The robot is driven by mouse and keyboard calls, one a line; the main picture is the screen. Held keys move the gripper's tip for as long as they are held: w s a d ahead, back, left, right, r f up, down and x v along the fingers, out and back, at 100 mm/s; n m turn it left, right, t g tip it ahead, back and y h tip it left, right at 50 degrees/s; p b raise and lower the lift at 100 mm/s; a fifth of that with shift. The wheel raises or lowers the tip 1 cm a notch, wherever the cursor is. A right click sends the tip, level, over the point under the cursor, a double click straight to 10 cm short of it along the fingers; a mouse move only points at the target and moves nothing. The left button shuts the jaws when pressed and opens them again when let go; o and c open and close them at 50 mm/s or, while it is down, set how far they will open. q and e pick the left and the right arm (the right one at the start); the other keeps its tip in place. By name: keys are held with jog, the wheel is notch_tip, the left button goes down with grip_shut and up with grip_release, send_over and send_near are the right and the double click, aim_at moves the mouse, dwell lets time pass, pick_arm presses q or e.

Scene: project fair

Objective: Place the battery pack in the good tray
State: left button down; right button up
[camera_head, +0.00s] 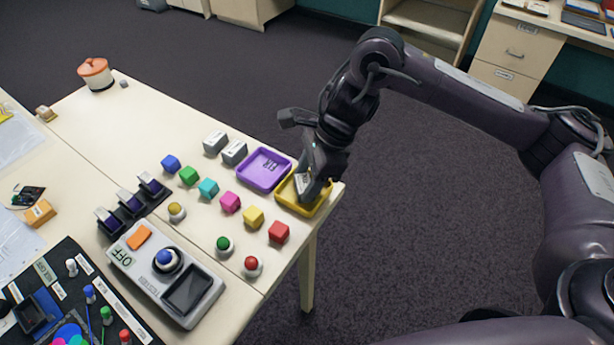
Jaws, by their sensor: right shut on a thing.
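My right gripper (311,190) reaches down into the yellow tray (317,208) at the table's right edge. It is shut on a small pale block, which I take for the battery pack (301,181); the fingers hide much of it. The block is inside the tray's outline, but I cannot tell whether it touches the tray floor. The yellow tray's lettering is hidden, so I cannot read which tray is marked good. My left gripper is not in view.
Two grey blocks (234,152) stand left of the purple tray. Several coloured cubes (253,216) and round buttons (224,245) lie in front of the trays. A grey tester (205,299) is nearer. An orange-lidded pot (95,73) stands at the far left corner.

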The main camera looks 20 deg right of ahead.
jog(key=shift+f, duration=0.15)
jog(key=o, duration=1)
jog(key=shift+r, duration=0.4)
jog(key=p+v, duration=0.2)
jog(key=v, duration=0.9)
jog(key=shift+d+r, duration=0.25)
jog(key=shift+r, duration=0.05)
